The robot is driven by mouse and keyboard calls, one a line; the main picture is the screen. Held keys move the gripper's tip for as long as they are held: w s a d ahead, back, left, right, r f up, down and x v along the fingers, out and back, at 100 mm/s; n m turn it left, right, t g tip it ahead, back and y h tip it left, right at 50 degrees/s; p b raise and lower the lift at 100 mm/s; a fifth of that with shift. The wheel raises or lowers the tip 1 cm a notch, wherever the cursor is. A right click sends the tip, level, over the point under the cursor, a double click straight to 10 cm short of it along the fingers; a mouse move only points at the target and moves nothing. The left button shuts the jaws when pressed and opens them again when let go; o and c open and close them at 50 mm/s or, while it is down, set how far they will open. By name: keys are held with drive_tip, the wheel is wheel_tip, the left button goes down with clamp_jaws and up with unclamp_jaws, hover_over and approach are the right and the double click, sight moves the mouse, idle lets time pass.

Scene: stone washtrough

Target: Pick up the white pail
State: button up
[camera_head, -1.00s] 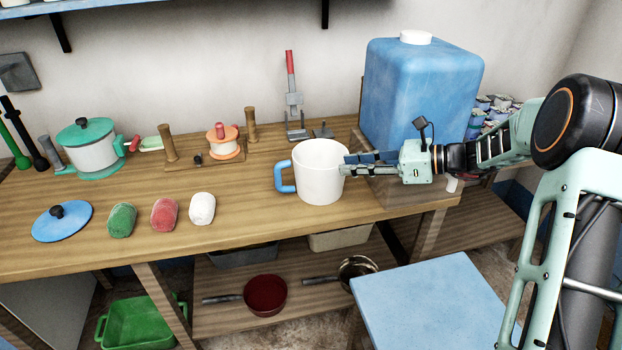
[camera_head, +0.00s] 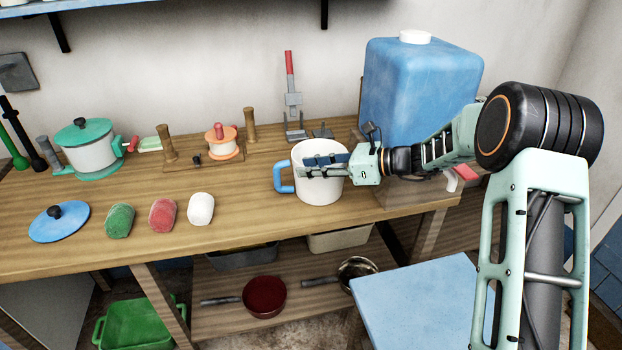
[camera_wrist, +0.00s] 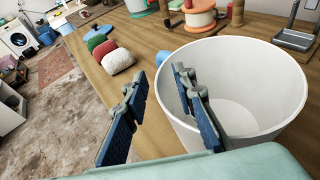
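The white pail (camera_head: 318,187) stands upright on the wooden bench and has a blue handle (camera_head: 284,176) on its left side. It also shows in the wrist view (camera_wrist: 262,75), open and empty. My gripper (camera_head: 308,167) reaches in from the right, its fingers across the upper part of the pail. In the wrist view my gripper (camera_wrist: 160,80) is open. One blue-padded finger is outside the pail's wall and the other is over or inside its opening, with the rim between them. I cannot tell whether either finger touches the wall.
A big blue container (camera_head: 420,90) stands behind the pail, close to my arm. Green (camera_head: 119,221), red (camera_head: 162,214) and white (camera_head: 201,209) rounded blocks lie to the left. A blue lid (camera_head: 58,226) and lidded pot (camera_head: 90,150) are farther left. A blue stool (camera_head: 420,305) stands in front.

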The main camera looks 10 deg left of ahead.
clamp_jaws()
drive_tip(key=shift+r, duration=0.1)
idle(0.5)
